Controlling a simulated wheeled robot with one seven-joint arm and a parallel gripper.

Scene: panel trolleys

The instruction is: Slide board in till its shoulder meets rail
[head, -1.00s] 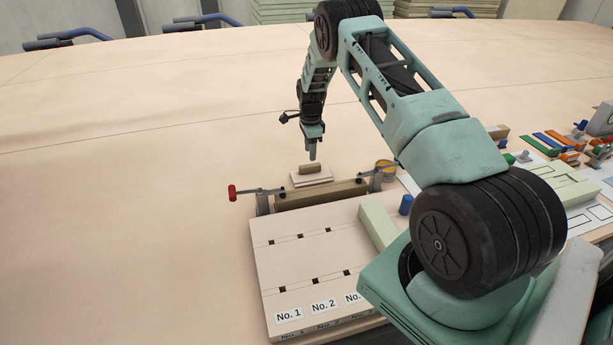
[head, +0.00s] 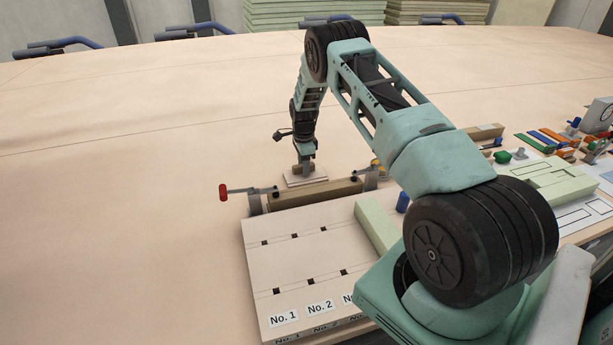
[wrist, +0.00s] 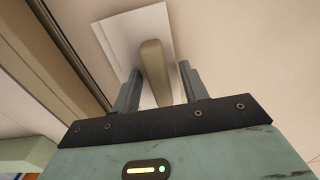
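The board (head: 294,182) is a small pale flat piece with a tan wooden grip block on top. It lies on the table just behind the wooden rail (head: 318,193). In the wrist view, the board (wrist: 112,38) and its block (wrist: 155,72) are seen close up. My gripper (head: 306,170) is lowered at the block. In the wrist view, my gripper's fingers (wrist: 158,78) stand on either side of the block, with a visible gap on the right, so it looks open. I cannot make out the board's shoulder or whether the board touches the rail.
Clamps hold the rail's ends; the left has a red handle (head: 223,192). A slotted panel (head: 290,262) marked No. 1 and No. 2 lies in front. The table at left is clear.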

